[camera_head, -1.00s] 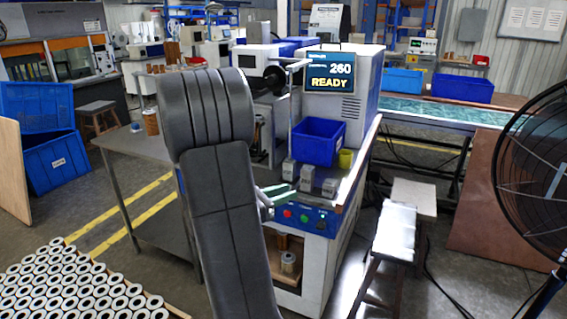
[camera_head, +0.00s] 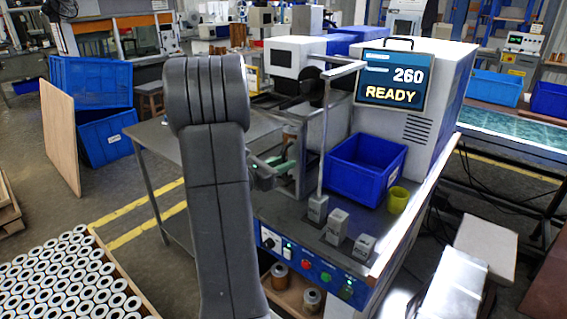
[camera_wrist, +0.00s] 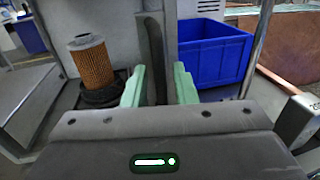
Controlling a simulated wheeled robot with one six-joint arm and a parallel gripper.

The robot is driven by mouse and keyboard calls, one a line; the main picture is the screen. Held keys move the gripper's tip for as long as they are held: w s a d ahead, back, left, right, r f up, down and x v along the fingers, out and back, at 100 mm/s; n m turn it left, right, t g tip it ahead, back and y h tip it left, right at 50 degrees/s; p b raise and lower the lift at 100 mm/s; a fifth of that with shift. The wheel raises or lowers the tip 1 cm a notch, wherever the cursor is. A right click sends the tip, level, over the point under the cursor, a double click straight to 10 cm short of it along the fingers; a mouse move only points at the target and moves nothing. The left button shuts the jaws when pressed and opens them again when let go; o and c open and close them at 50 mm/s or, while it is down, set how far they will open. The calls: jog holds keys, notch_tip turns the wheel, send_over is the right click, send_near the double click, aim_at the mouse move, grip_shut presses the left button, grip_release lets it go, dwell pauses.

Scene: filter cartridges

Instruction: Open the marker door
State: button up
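The marker machine (camera_head: 440,85) has a screen (camera_head: 394,82) reading "260 READY". I take the upright grey panel (camera_head: 294,160) on its left part to be the marker door. In the wrist view a dark upright bar (camera_wrist: 152,50), apparently its handle, stands between the green fingers of my gripper (camera_wrist: 160,88). The fingers are apart, one on each side of the bar; I cannot tell whether either touches it. My gripper (camera_head: 278,165) also shows in the head view, partly behind my arm, close to the panel. Whether the door is ajar is unclear.
A brown filter cartridge (camera_wrist: 92,65) stands on a dark holder left of my fingers. A blue bin (camera_head: 366,168), a yellow cup (camera_head: 398,199) and small grey blocks (camera_head: 337,226) crowd the worktop. Buttons (camera_head: 306,264) line its front. A crate of white rolls (camera_head: 68,280) is lower left.

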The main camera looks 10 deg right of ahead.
jog(key=shift+w+d, duration=0.1)
jog(key=shift+d, duration=0.15)
grip_shut()
jog(key=shift+a, duration=0.1)
